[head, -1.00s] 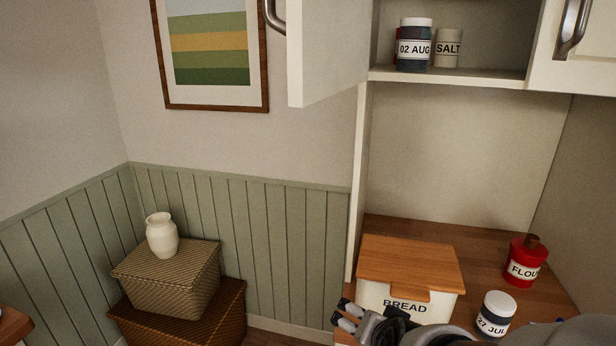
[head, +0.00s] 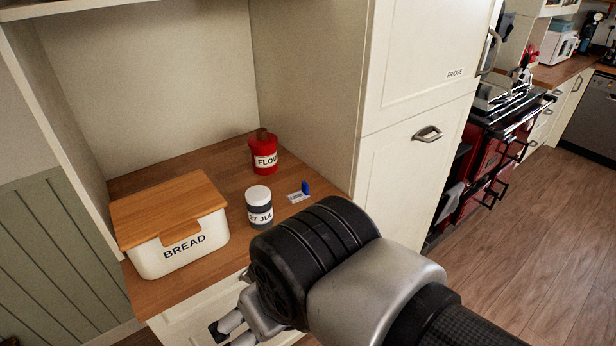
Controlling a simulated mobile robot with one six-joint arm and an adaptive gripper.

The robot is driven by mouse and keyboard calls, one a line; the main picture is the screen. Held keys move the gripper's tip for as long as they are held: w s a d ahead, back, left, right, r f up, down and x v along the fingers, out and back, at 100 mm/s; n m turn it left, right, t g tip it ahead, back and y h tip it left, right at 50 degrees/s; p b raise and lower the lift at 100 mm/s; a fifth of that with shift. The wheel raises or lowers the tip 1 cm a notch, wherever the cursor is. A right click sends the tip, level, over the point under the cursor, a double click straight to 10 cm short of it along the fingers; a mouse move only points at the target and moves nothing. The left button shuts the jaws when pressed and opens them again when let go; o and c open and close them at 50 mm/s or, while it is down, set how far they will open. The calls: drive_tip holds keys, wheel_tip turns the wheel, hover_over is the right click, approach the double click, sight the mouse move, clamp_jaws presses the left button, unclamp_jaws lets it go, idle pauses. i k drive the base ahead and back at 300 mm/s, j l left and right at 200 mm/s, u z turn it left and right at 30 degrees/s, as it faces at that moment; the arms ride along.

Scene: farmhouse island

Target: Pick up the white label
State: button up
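A small white label (head: 296,197) with dark print too small to read lies on the wooden counter, to the right of the jar marked 27 JUL. A small blue object (head: 306,188) stands at its right end; I cannot tell whether they are joined. My gripper (head: 222,332) is low in the picture, in front of the counter's front edge and well apart from the label. My arm hides part of it, and I cannot tell how far its fingers are open. Another white label, reading FRIDGE (head: 455,74), is on the tall cream door.
On the counter (head: 160,289) stand a bread box (head: 180,255) with a wooden lid, the 27 JUL jar (head: 259,212) with a white lid, and a red flour tin (head: 264,158) behind. A side panel (head: 305,90) bounds the counter on the right. Open wooden floor lies further right.

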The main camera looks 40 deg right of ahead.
sight(300, 195)
drive_tip(key=z, duration=1)
